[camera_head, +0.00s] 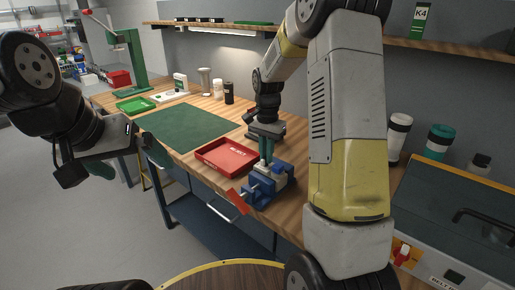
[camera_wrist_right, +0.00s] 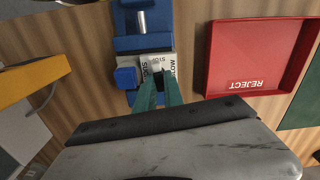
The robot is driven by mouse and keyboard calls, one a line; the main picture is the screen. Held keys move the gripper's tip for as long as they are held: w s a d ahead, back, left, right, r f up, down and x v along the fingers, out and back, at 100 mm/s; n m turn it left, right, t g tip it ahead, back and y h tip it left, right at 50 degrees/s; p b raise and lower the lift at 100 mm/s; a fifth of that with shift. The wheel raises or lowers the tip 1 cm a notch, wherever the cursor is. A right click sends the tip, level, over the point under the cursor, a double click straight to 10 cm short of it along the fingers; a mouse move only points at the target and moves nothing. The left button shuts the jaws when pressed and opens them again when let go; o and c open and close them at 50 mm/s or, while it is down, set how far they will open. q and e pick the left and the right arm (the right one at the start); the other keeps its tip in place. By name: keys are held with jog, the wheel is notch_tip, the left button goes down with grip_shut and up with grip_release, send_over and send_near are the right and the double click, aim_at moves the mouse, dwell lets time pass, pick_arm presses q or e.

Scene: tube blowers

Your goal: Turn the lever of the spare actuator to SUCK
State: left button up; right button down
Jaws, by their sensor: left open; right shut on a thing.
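The actuator with its white label plate (camera_wrist_right: 169,62) sits at the blue vise (camera_wrist_right: 142,42) on the wooden bench; the vise also shows in the head view (camera_head: 262,188). The plate reads SUCK at left, STOP in the middle and BLOW at right, upside down in the right wrist view. My right gripper (camera_wrist_right: 159,90) points down over the plate, its green fingers shut on the lever. The fingers mostly hide the lever, so I cannot tell its exact setting. My left gripper (camera_head: 110,160) is open and empty, in the air left of the bench.
A red REJECT tray (camera_head: 226,157) lies close beside the vise; it also shows in the right wrist view (camera_wrist_right: 257,84). A green mat (camera_head: 183,130) lies beyond it, clear. A dark-topped machine (camera_head: 465,215) stands at the right. Bottles stand behind my right arm.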

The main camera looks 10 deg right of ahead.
jog(key=n, duration=0.5)
jog(key=shift+a, duration=0.1)
jog(key=n, duration=0.5)
jog(key=shift+w, duration=0.1)
jog(key=shift+a+n, duration=0.1)
jog(key=shift+n, duration=0.2)
jog(key=c, duration=1.4)
grip_release()
jog(key=shift+c, duration=0.2)
notch_tip(320, 180, up, 8)
jog(key=shift+f, duration=0.1)
